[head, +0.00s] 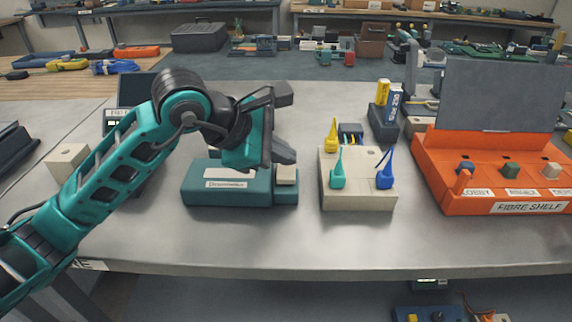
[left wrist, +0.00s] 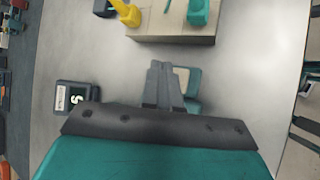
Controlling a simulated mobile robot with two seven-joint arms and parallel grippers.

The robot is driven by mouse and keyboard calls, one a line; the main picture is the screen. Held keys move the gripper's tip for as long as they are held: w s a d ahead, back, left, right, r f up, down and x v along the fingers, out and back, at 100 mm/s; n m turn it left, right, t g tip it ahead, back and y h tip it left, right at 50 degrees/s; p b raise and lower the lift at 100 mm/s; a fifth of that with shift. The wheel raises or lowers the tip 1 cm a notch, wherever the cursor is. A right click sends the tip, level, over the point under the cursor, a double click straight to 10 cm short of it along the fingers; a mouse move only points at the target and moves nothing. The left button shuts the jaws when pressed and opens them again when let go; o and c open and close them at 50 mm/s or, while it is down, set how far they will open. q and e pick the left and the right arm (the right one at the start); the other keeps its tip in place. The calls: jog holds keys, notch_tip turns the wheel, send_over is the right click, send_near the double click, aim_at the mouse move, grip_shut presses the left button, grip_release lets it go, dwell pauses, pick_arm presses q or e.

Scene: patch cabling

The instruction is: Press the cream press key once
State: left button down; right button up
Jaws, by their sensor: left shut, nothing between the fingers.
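The cream press key (head: 286,174) sits on the right end of a teal box (head: 225,192) with a white label, in the middle of the table in the head view. My left gripper (head: 284,154) is shut and empty. Its fingertips are just above the key, at its upper edge in the head view; I cannot tell whether they touch it. In the left wrist view the shut fingers (left wrist: 164,80) cover most of the key, with a teal edge (left wrist: 194,76) showing beside them. My right gripper is not in view.
A cream block (head: 358,196) holding yellow, teal and blue plugs stands just right of the teal box. An orange fibre shelf (head: 490,180) stands further right. A small cream block (head: 68,160) lies at the left. The table's front strip is clear.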

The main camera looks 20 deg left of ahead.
aim_at(282, 174)
pick_arm(q)
notch_tip(282, 174, up, 5)
jog(key=p, duration=0.2)
jog(key=shift+r+p, duration=0.1)
jog(key=shift+p, duration=0.25)
dwell(0.5)
